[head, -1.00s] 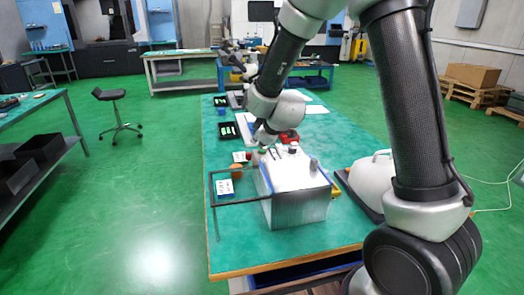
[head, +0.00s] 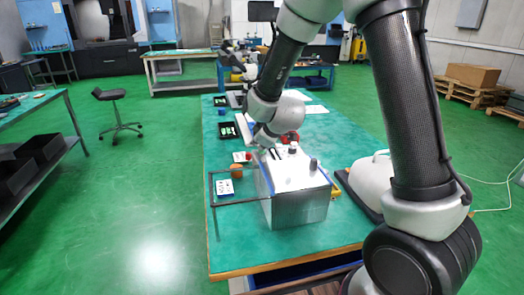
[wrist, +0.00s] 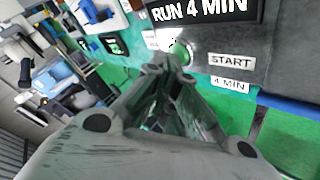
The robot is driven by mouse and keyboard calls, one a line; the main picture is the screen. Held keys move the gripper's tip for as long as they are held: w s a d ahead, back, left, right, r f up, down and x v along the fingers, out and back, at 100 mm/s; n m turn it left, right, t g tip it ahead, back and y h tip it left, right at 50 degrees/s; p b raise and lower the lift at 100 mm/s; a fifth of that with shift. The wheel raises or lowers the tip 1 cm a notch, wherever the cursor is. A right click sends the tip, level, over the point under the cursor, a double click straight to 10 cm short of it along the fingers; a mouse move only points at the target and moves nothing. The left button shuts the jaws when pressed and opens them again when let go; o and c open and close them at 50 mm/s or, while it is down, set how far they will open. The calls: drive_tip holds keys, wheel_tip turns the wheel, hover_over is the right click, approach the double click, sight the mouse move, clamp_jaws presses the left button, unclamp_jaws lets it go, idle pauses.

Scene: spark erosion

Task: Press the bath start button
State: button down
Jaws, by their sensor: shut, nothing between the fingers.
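The bath is a white-topped box with metal sides (head: 300,207) on the green bench in the head view. My gripper (head: 262,148) is shut and empty, at the far left end of the bath's top. In the wrist view my gripper's closed fingertips (wrist: 172,64) are at the green start button (wrist: 184,50), which is partly hidden behind them. They look touching or nearly so. A START label (wrist: 232,61) and a 4 MIN label (wrist: 230,84) are beside the button. A dark display (wrist: 205,12) above reads RUN 4 MIN.
A thin dark frame (head: 240,201) stands along the bath's left side. A red knob (head: 249,156) and an orange piece (head: 237,171) are close to my gripper. A white canister (head: 372,180) stands right of the bath. The bench's front left is clear.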

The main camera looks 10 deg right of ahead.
idle(0.3)
drive_tip(key=shift+r, duration=0.85)
drive_tip(key=shift+s+d+r, duration=0.15)
drive_tip(key=shift+r, duration=0.15)
drive_tip(key=s+d+r+m+g, duration=0.2)
drive_tip(key=s+d+r+m, duration=0.3)
drive_tip(key=s+r, duration=0.55)
drive_tip(key=s+d+r+m+g, duration=0.1)
drive_tip(key=s+d, duration=0.3)
drive_tip(key=s, duration=0.4)
drive_tip(key=s+d+r+m+g+h, duration=0.1)
drive_tip(key=s+d+m, duration=0.2)
drive_tip(key=s, duration=0.5)
drive_tip(key=s+d+r+m, duration=0.1)
drive_tip(key=s+d+m, duration=0.1)
drive_tip(key=s+d, duration=0.3)
drive_tip(key=s, duration=0.3)
drive_tip(key=shift+s+d+r+g+h, duration=0.2)
drive_tip(key=shift+s+d+g+h, duration=0.05)
drive_tip(key=shift+d+g+h, duration=0.15)
